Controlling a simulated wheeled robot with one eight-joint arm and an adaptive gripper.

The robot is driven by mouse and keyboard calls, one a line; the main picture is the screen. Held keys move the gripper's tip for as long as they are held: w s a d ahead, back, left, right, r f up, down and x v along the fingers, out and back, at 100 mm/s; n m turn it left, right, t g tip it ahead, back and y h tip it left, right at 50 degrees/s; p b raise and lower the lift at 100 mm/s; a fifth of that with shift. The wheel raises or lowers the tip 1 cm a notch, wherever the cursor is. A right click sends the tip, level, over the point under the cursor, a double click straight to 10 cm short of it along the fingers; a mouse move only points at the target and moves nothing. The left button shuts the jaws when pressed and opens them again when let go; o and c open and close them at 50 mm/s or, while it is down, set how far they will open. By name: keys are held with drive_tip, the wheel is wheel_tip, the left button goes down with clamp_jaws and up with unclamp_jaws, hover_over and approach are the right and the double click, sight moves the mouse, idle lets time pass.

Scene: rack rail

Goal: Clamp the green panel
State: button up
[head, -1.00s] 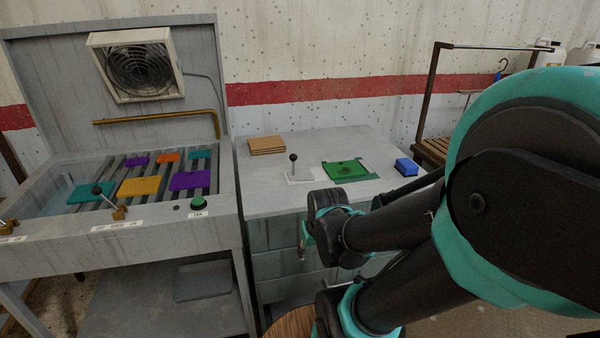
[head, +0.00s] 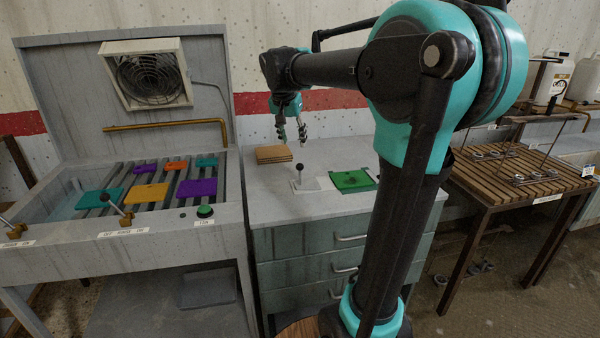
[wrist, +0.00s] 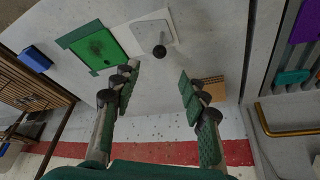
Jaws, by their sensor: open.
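The green panel (head: 352,181) lies flat on the grey worktop, with darker green strips at its edges. It also shows in the wrist view (wrist: 97,48), with a dark smudge in its middle. Beside it stands a short lever (head: 299,168) with a black ball knob on a white plate (head: 305,186); the knob shows in the wrist view (wrist: 159,51). My gripper (head: 292,136) is open and empty above the worktop, near its back. In the wrist view its fingers (wrist: 160,82) are spread, apart from panel and lever.
A stack of brown boards (head: 273,154) lies at the worktop's back left. A blue block (wrist: 35,58) lies beyond the panel. A grey bench (head: 150,232) with coloured panels stands left, and a slatted table (head: 520,180) right. The worktop's front is clear.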

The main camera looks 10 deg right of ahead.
sight(299, 165)
drive_tip(key=x, duration=1.7)
drive_tip(key=shift+w, duration=0.35)
drive_tip(key=shift+r, duration=0.1)
clamp_jaws()
